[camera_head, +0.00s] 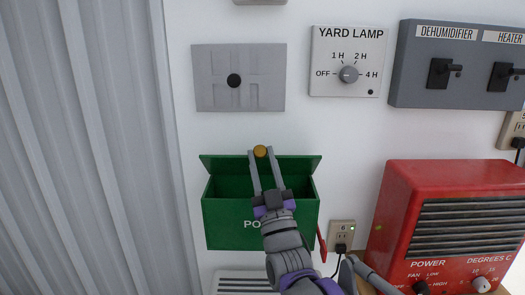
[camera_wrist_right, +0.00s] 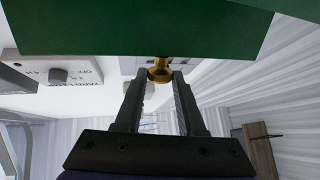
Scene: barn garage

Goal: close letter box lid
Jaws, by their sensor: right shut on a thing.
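The green letter box (camera_head: 220,224) is mounted on the white wall, with part of its white lettering hidden behind my arm. Its green lid (camera_head: 304,165) is raised at the back, so the box's dark inside shows. A round brass knob (camera_head: 260,151) sits at the lid's upper edge. My right gripper (camera_head: 262,153) reaches over the box front and is shut on the knob. In the right wrist view the brass knob (camera_wrist_right: 160,72) is between the fingertips (camera_wrist_right: 160,76), with the green lid (camera_wrist_right: 140,28) just beyond. My left gripper is not in view.
A red heater (camera_head: 400,200) stands to the right, near an outlet (camera_head: 341,234) with a plug and cord. Above are a grey plate (camera_head: 212,80), the yard lamp timer (camera_head: 326,80) and a grey switch panel (camera_head: 410,80). Corrugated metal (camera_head: 90,150) covers the left.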

